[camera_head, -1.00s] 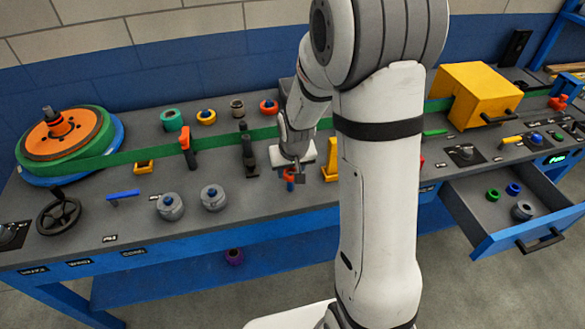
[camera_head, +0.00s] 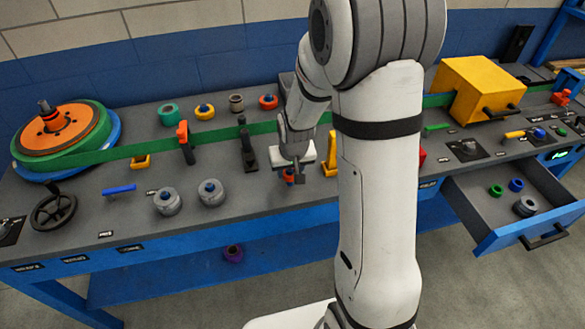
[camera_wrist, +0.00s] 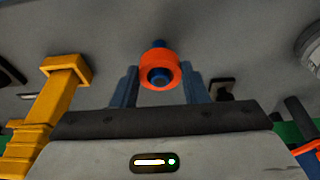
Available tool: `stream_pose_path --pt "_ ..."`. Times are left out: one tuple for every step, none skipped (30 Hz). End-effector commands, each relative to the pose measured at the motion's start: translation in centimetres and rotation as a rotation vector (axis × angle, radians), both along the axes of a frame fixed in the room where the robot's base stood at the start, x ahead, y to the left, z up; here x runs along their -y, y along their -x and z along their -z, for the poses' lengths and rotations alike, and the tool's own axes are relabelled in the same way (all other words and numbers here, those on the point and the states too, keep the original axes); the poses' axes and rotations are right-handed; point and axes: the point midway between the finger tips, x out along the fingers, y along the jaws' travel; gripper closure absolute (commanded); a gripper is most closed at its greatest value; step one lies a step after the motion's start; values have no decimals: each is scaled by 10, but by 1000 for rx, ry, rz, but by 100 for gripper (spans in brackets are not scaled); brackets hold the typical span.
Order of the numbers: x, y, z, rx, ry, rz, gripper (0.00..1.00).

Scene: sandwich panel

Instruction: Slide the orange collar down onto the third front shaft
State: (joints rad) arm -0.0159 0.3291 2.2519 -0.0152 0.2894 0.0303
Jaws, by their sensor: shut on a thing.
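The orange collar (camera_wrist: 147,70) sits between the two fingers of my gripper (camera_wrist: 160,92) in the wrist view. The gripper is shut on it. A blue shaft (camera_wrist: 160,43) shows beyond the collar, and blue also shows inside its bore. The collar appears to be around the shaft or in line with it; how far down it sits I cannot tell. In the head view my gripper (camera_head: 291,174) is at the front row, right of two grey collars (camera_head: 167,204) (camera_head: 212,194) around blue-tipped shafts. There the orange collar (camera_head: 289,181) is mostly hidden by the gripper.
A yellow bracket (camera_head: 330,158) stands close to the right of my gripper, also large in the wrist view (camera_wrist: 55,95). A black post (camera_head: 247,150) and the green belt (camera_head: 215,136) are behind. Several collars stand at the back. An open drawer (camera_head: 470,215) is at right.

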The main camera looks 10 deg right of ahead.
Motion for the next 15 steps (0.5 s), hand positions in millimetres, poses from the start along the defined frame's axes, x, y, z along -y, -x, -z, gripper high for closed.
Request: stream_pose_path --pt "0 0 5 0 0 0 82" --pt "0 0 7 0 0 0 82" --pt "0 0 9 0 0 0 82" --pt "0 0 10 0 0 0 82" --pt "0 0 12 0 0 0 82" --pt "0 0 14 0 0 0 82" --pt "0 0 15 0 0 -1 82" --pt "0 0 17 0 0 -1 82" --pt "0 0 19 0 0 -1 82" --pt "0 0 20 0 0 -1 82" --pt "0 0 22 0 0 -1 82" --pt "0 0 24 0 0 -1 82" --pt "0 0 25 0 0 -1 82" --pt "0 0 27 0 0 -1 82" --pt "0 0 29 0 0 -1 82"
